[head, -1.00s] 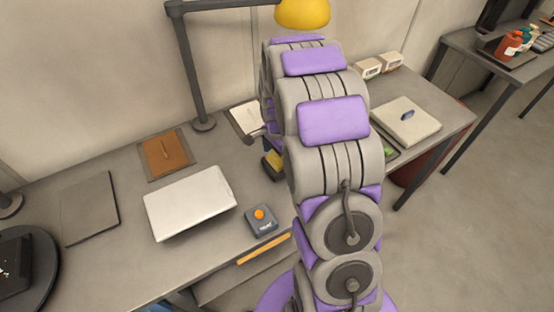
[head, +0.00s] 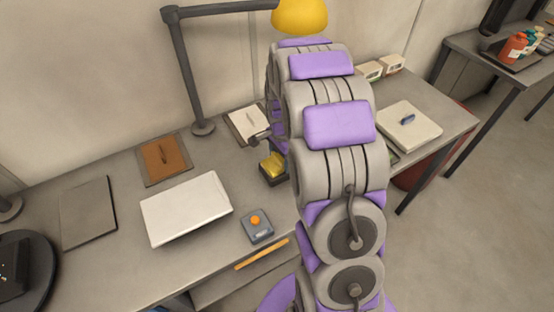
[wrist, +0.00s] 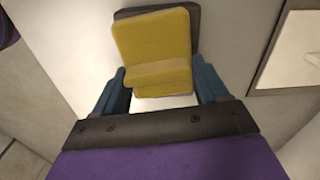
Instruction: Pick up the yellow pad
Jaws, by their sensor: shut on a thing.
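The yellow pad (wrist: 152,38) is between the two blue fingers of my gripper (wrist: 160,88) in the wrist view, and the gripper is shut on it. A dark holder (wrist: 194,14) shows behind the pad's far and right edges. In the head view the yellow pad (head: 273,163) shows just left of my arm, at the dark holder (head: 268,180) on the desk. Whether the pad is clear of the holder I cannot tell. My arm hides the gripper in the head view.
On the desk are a closed silver laptop (head: 186,207), a grey box with an orange button (head: 257,226), a brown clipboard (head: 164,158) and a lamp (head: 192,75). A white book (head: 408,127) lies right of my arm. Bare desk lies between laptop and holder.

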